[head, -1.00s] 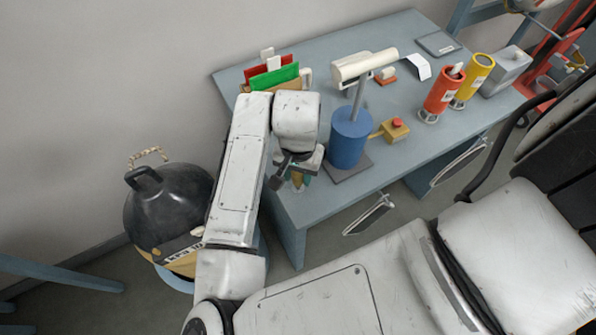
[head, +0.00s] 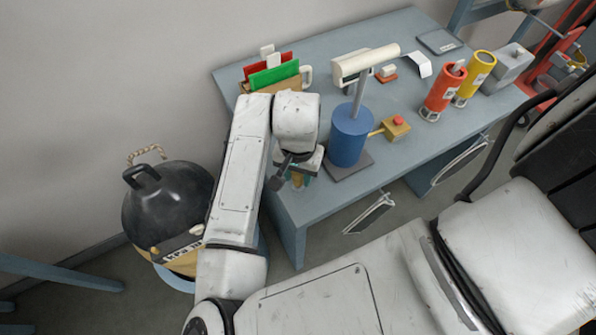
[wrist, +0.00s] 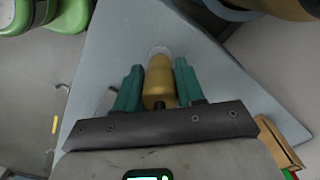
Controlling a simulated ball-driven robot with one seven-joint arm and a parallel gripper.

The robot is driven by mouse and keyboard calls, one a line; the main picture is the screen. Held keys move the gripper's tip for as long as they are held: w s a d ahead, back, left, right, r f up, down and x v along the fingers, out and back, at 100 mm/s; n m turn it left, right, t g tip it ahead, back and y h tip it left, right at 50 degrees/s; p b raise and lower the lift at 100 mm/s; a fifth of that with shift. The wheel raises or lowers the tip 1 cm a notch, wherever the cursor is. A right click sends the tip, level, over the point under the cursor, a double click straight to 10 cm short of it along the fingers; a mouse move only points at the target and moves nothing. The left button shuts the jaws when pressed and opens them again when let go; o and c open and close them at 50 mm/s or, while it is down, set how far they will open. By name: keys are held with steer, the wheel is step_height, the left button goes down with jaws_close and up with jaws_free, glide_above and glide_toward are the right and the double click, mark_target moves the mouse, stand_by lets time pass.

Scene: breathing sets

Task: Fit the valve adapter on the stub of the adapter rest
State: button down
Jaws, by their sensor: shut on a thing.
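The valve adapter looks like a brass-coloured cylinder (wrist: 160,82) in the wrist view. It lies between the two teal fingers of my gripper (wrist: 159,86), which is shut on it. A dark pin shows at its near end. Its far end meets or overlaps a pale round piece (wrist: 159,50) over the table, perhaps the rest's stub; I cannot tell whether they touch or are fitted together. In the head view my gripper (head: 303,170) is at the table's near left corner, partly hidden by my arm. The adapter rest is not clearly seen there.
On the table (head: 400,150), a blue cylinder (head: 350,136) with a post and cream head stands just right of my gripper. A yellow box with a red button (head: 396,127) is beside it. A folder holder (head: 272,75) stands behind. A black rounded vessel (head: 168,205) is left.

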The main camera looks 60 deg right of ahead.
steer(key=shift+f+b, duration=0.75)
steer(key=shift+f, duration=0.35)
steer(key=c, duration=0.6)
jaws_free()
steer(key=shift+r, duration=0.1)
step_height(320, 180, up, 11)
steer(key=shift+f, duration=0.15)
